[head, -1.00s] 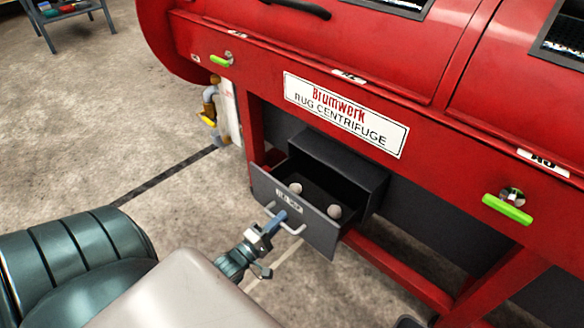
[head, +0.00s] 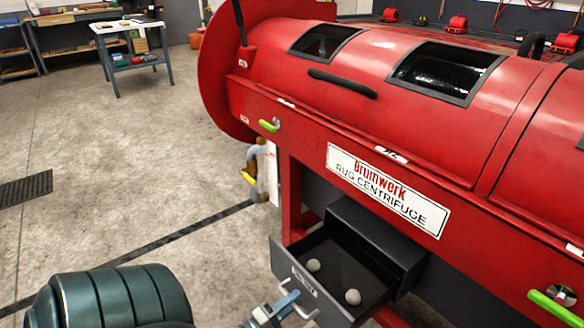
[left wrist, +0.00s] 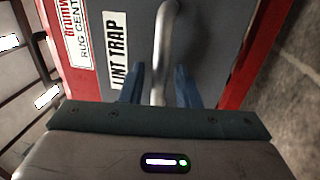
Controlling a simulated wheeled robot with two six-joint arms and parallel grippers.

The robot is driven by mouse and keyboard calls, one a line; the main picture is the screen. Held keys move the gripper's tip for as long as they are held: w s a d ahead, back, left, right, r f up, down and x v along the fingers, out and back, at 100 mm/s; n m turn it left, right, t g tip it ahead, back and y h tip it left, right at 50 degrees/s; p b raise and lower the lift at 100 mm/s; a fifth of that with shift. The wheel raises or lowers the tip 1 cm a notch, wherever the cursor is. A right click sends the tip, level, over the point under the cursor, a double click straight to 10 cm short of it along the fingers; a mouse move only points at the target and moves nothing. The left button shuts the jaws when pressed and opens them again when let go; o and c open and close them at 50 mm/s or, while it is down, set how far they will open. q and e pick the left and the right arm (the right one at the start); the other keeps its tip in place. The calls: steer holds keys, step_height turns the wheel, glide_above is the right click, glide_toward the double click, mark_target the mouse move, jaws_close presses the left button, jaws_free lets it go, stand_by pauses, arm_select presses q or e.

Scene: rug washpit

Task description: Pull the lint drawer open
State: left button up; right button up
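The lint drawer (head: 284,263) stands pulled out of its dark housing (head: 378,232) under the red centrifuge, with two pale balls (head: 313,265) inside. Its pale bar handle (head: 312,316) is at the bottom of the head view. My left gripper (head: 287,300) is at the handle. In the left wrist view the handle (left wrist: 160,85) passes between the two blue fingers of my left gripper (left wrist: 160,72), with a visible gap on each side. The drawer front there reads "LINT TRAP" (left wrist: 118,50). My right gripper is not in view.
The red centrifuge (head: 330,110) fills the right, with green-handled latches (head: 269,125) and a pipe with a yellow lever (head: 250,178) at its left end. Concrete floor left of the machine is mostly clear.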

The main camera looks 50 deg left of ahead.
arm_select(q)
steer(key=s+f+p, duration=0.1)
steer(key=s+f, duration=0.1)
steer(key=s, duration=0.8)
steer(key=shift+s+a, duration=0.3)
steer(key=shift+a, duration=0.1)
steer(key=shift+p, duration=0.3)
